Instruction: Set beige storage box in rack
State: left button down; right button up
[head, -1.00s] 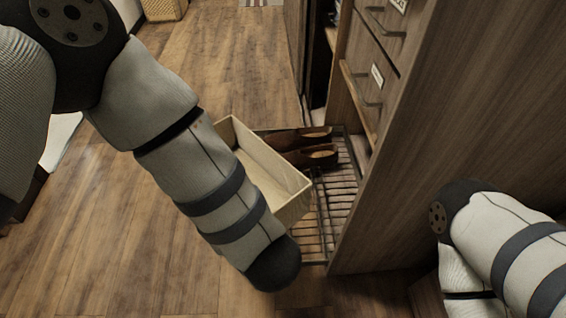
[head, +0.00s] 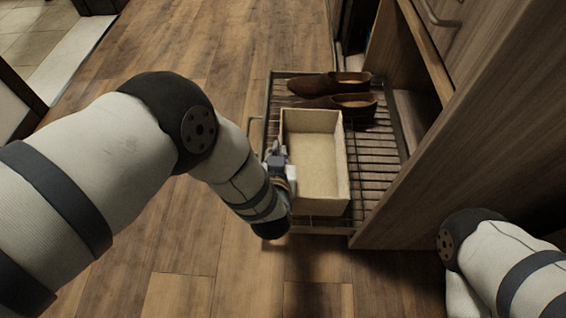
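The beige storage box (head: 318,165) is open-topped and empty, and is level over the pull-out wire rack (head: 372,165), in front of the shoes. I cannot tell whether its bottom touches the slats. My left gripper (head: 282,162) is at the box's left wall and appears shut on it; its fingertips are partly hidden by the wrist and wall. My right arm shows at the lower right, but its gripper is out of view.
A pair of brown shoes (head: 335,92) lies at the back of the rack. The wooden cabinet (head: 450,155) stands close on the right, with a drawer handle (head: 436,14) above. Rack slats right of the box are bare. The floor at left is clear.

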aim_at(303, 160)
pick_arm(q)
jog(key=shift+w+f+b, duration=0.55)
jog(key=shift+w+f, duration=0.2)
jog(key=shift+f, duration=0.1)
jog(key=f+b, duration=0.3)
jog(key=b, duration=0.1)
jog(key=shift+w+f, duration=0.25)
jog(key=shift+w, duration=0.05)
jog(key=shift+r+p, duration=0.25)
jog(key=shift+p, duration=0.05)
jog(key=c, duration=2.2)
grip_release()
jog(key=shift+f, duration=0.2)
jog(key=o, duration=0.4)
